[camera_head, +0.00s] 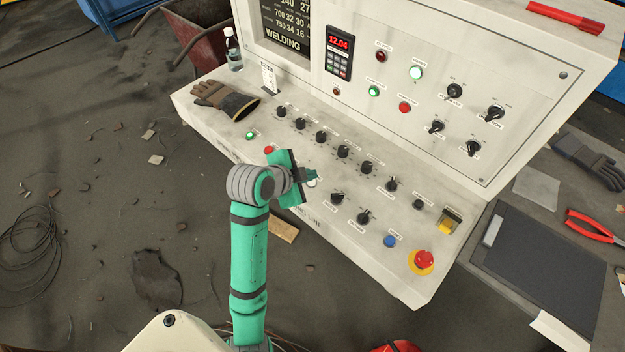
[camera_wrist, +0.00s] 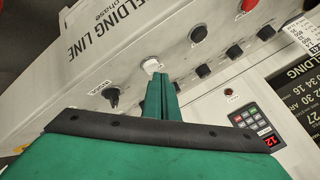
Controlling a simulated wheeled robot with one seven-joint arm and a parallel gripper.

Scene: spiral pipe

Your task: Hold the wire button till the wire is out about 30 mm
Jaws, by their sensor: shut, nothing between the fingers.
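My gripper (camera_head: 312,175) is shut and empty, over the front of the sloping control desk. In the wrist view its green fingers (camera_wrist: 158,80) point at a white round button (camera_wrist: 151,65). The fingertips are right beside this button in the picture; I cannot tell whether they touch it. In the head view the white button (camera_head: 312,184) is mostly covered by my gripper. Its label is too small to read, so I cannot confirm that it is the wire button. No wire end or torch is visible in either view.
Several black knobs (camera_head: 343,152) line the desk. A red button (camera_head: 269,149) is left of my gripper; a blue button (camera_head: 390,241) and red emergency stop (camera_head: 424,259) are right. A red display (camera_head: 340,42) reads 12.04.

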